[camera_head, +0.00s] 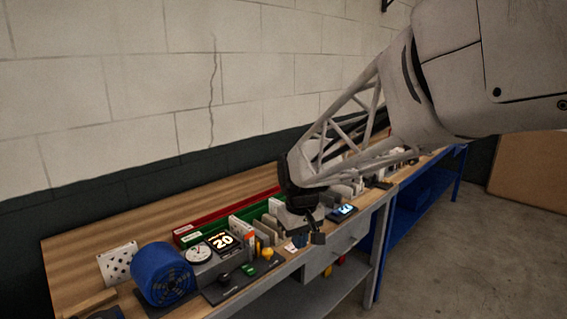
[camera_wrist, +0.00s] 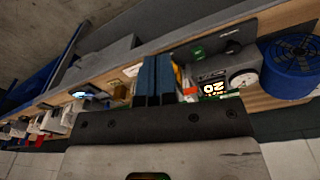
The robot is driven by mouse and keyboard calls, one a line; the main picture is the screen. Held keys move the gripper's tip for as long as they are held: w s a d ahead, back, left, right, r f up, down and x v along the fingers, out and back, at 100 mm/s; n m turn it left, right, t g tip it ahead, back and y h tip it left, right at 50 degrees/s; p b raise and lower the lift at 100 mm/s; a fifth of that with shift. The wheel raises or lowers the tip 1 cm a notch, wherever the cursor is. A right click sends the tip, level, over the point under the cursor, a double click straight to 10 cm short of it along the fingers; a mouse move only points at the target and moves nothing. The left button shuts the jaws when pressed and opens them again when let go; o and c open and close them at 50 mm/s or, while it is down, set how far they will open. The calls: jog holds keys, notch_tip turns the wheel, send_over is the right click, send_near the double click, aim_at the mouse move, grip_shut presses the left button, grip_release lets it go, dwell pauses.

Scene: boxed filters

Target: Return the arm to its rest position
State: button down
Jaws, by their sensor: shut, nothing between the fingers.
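My gripper (camera_head: 318,238) hangs at the end of the lattice arm, over the front edge of the wooden bench (camera_head: 80,245). In the wrist view its two dark blue fingers (camera_wrist: 156,78) lie side by side, shut with nothing between them. The arm reaches in from the upper right of the head view. Boxed filters (camera_head: 243,226) stand in a row on the bench just left of and behind the gripper. Part of the row is hidden behind the gripper and the arm.
A blue cylinder (camera_head: 165,275), a round gauge (camera_head: 198,254) and a display reading 20 (camera_head: 221,241) stand at the left. A small blue-screen device (camera_head: 342,212) lies right of the gripper. A block wall (camera_head: 130,110) rises behind; open floor (camera_head: 450,250) lies at the right.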

jog(key=s+d+m, duration=0.2)
jog(key=s+d, duration=0.3)
jog(key=s, duration=0.4)
jog(key=s+d+r+m+t, duration=0.1)
jog(key=s+d+m, duration=0.1)
jog(key=s+d, duration=0.3)
jog(key=s+d+m, duration=0.1)
jog(key=s+d, duration=0.3)
jog(key=s, duration=0.9)
jog(key=shift+s+d+r+m+t, duration=0.2)
jog(key=shift+d+m+t, duration=0.1)
jog(key=shift+d+m, duration=0.1)
